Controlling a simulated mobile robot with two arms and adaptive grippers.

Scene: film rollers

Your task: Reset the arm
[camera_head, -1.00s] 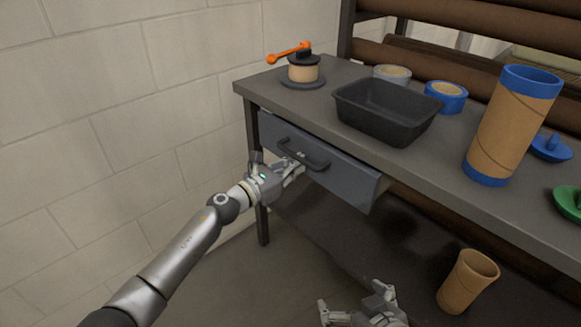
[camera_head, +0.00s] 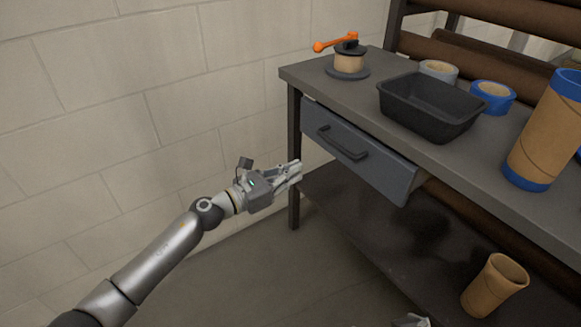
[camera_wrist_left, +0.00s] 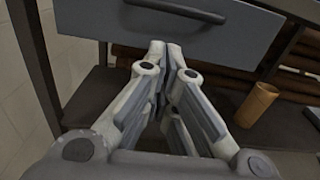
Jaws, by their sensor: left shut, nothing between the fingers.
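My left gripper (camera_head: 294,172) is shut and empty. It hangs in the air to the left of the workbench, beside its front leg and apart from the drawer. In the left wrist view my left gripper (camera_wrist_left: 164,48) has its fingertips together, with the drawer (camera_wrist_left: 205,35) beyond them. The grey drawer (camera_head: 375,168) has a dark bar handle (camera_head: 342,143) and looks slightly out of the bench. Only a small piece of my right gripper (camera_head: 411,321) shows at the bottom edge, too little to tell its state.
The workbench (camera_head: 312,75) holds an orange-handled roller tool (camera_head: 348,60), a black tray (camera_head: 425,112), a blue tape roll (camera_head: 492,97), a pale roll (camera_head: 438,71) and a tall cardboard tube (camera_head: 545,130). A cardboard cup (camera_head: 495,285) stands on the lower shelf. Floor left of the bench is clear.

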